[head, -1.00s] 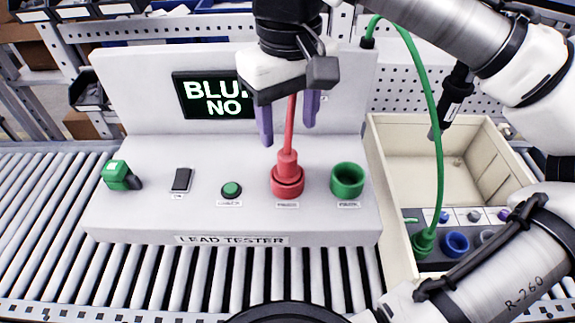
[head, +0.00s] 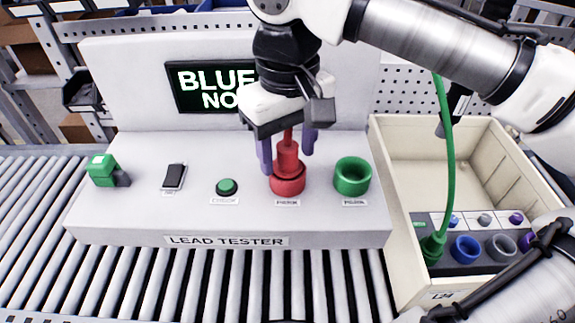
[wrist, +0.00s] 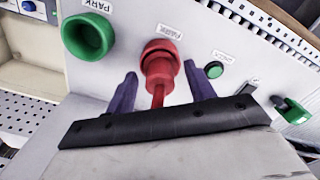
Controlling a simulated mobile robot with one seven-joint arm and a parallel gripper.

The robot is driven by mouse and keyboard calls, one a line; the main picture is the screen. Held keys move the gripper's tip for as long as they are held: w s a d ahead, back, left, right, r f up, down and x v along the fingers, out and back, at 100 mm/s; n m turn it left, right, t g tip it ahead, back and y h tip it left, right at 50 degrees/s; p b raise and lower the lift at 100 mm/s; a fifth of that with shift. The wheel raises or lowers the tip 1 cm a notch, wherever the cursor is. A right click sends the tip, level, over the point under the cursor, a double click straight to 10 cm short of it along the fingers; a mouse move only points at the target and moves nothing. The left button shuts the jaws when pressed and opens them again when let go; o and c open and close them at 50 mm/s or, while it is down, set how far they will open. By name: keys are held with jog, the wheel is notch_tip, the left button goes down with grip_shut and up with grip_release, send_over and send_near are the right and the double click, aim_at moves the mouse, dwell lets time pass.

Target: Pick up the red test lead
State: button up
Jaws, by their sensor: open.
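The red test lead (head: 287,157) stands upright in the red park socket (head: 288,182) on the lead tester (head: 150,217). Its cable rises from the plug toward my gripper. My gripper (head: 288,158) is open, pointing down, with one purple finger on each side of the red plug. In the wrist view the red lead (wrist: 160,73) lies between the two spread fingers (wrist: 162,85). I see gaps beside the plug and no clear contact. The upper cable is hidden behind my gripper body.
The green park socket (head: 352,177) is empty to the right of the red one. A green button (head: 227,187), a black switch (head: 174,177) and a green clip (head: 104,171) are to the left. A cream bin (head: 398,230) on the right holds a green lead (head: 434,245) and coloured sockets.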

aim_at(288, 145)
jog(key=c, duration=1.1)
notch_tip(288, 145, up, 10)
jog(key=shift+r+b, duration=0.1)
jog(key=shift+b, duration=0.5)
